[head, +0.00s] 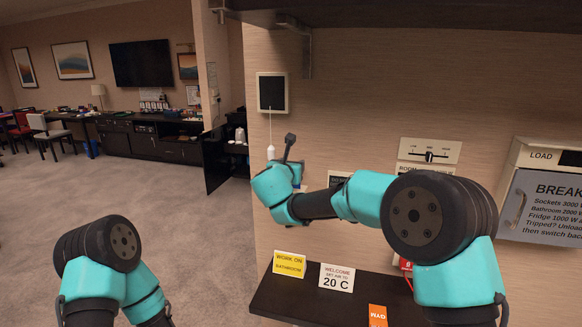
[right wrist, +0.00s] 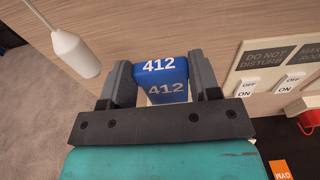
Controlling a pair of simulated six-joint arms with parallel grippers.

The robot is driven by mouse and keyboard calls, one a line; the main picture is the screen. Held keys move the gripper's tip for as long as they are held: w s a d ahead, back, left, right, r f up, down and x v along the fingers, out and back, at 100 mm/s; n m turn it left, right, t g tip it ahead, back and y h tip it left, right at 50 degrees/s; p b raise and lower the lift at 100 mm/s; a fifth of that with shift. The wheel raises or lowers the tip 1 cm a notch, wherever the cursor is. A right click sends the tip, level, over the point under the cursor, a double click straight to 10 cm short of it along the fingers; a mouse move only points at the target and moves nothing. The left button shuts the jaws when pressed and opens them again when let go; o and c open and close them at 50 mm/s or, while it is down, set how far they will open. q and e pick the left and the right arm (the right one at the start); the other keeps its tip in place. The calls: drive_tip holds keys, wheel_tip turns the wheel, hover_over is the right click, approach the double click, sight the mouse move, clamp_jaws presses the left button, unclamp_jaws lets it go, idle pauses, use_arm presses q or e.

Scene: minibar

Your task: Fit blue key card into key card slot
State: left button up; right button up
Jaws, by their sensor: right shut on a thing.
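The blue key card, marked 412, is between the fingers of my right gripper (right wrist: 165,85) in the right wrist view; its upper part (right wrist: 160,68) and lower part (right wrist: 166,90) both show the number. My right gripper is shut on it. In the head view my right gripper (head: 290,150) is close to the beige wall, and a bit of blue shows beside it. A pale patch shows just below the card in the wrist view; I cannot tell if it is the key card slot. The slot is otherwise hidden. My left arm is low at the left, its gripper out of frame.
A white cord pull (head: 271,153) hangs left of my right gripper, below a dark wall panel (head: 272,93). White switches (right wrist: 248,87) under a do-not-disturb sign (right wrist: 265,57) are to the right. A dark shelf (head: 330,302) with small signs lies below.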

wheel_tip(320, 180, down, 6)
idle(3.4)
drive_tip(key=o, duration=1)
drive_tip(key=v, duration=1.7)
drive_tip(key=shift+s+a, duration=0.1)
drive_tip(key=shift+s, duration=0.1)
